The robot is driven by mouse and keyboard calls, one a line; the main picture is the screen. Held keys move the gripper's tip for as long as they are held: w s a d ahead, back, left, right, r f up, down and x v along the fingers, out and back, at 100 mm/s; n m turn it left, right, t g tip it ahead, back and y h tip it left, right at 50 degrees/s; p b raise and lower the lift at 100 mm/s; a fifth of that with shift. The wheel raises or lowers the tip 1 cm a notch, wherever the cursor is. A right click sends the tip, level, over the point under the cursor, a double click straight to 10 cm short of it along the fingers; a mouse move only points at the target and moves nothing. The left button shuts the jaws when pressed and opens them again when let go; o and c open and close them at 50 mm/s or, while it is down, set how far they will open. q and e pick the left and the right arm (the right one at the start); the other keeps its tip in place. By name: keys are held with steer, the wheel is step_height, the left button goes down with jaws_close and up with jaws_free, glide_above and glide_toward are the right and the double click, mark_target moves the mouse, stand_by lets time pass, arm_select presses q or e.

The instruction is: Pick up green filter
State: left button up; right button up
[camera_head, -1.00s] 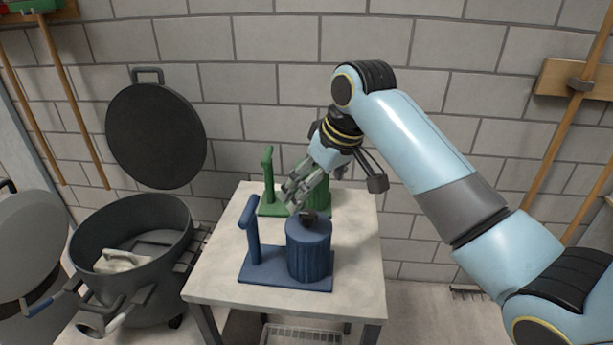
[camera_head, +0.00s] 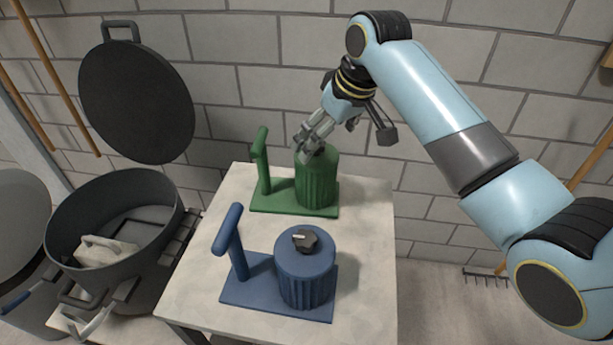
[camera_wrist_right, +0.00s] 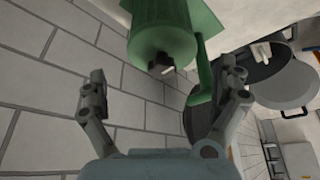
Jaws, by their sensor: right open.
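The green filter (camera_head: 316,180) stands upright on the back part of the table. It is a ribbed cylinder on a flat base with an upright handle at its left. My right gripper (camera_head: 304,146) is at the top of the cylinder, close to its knob. In the right wrist view the green filter (camera_wrist_right: 162,38) lies ahead, with its dark knob between the open fingers of the right gripper (camera_wrist_right: 165,74). I see no grip on it. Contact cannot be told. My left gripper is not in view.
A similar blue filter (camera_head: 304,277) stands in front on the same pale table (camera_head: 205,270). A large dark pot (camera_head: 62,232) with its lid (camera_head: 137,95) raised stands at the left. A block wall is close behind the table.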

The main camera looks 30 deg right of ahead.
mark_target(319, 155)
steer(key=x, duration=0.8)
steer(key=shift+s+f, duration=0.15)
steer(key=shift+f, duration=0.1)
steer(key=shift+c, duration=0.3)
steer(key=shift+r, duration=0.1)
steer(key=c, duration=1.5)
